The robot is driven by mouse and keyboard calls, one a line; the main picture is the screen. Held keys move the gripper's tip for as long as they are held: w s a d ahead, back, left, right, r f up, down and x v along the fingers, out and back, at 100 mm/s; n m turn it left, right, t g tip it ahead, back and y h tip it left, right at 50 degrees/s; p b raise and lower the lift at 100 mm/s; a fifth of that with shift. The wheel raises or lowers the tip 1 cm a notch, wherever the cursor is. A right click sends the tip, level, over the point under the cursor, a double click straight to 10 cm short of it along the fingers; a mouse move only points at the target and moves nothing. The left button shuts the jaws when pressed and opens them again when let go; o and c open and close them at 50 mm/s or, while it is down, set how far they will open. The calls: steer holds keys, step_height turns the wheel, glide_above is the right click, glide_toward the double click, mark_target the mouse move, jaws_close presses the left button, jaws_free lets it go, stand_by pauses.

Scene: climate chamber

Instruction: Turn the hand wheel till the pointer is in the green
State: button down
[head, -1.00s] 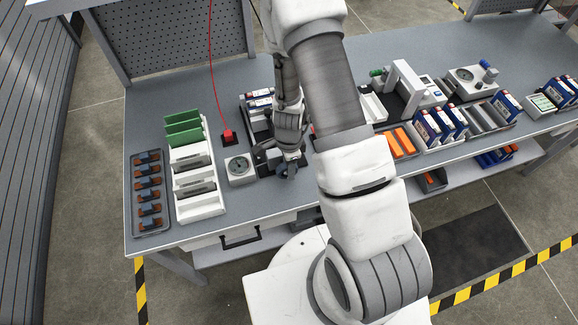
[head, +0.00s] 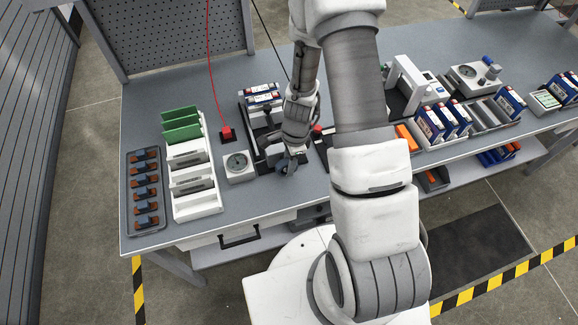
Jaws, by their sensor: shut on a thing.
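My gripper (head: 290,161) points down at the front of the bench and is shut on the hand wheel (head: 284,168). Only a dark part of the wheel's rim shows; the fingers and wrist hide the rest. Left of it is a square grey box with a round dial gauge (head: 238,166). The dial face is too small to tell where the pointer stands or where the green is.
Left of the gauge are a white rack (head: 198,206) with green boards and a dark tray (head: 147,222) of several orange-brown parts. A red plug-like block (head: 227,133) with a red cable stands behind the gauge. Blue-and-white boxes (head: 442,126) stand at right.

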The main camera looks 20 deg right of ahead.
stand_by(0.3)
steer(key=c, duration=1)
jaws_free()
steer(key=shift+o, duration=0.2)
step_height(320, 180, up, 17)
steer(key=d+p, duration=0.2)
steer(key=shift+d+r, duration=0.15)
steer(key=shift+d, duration=0.05)
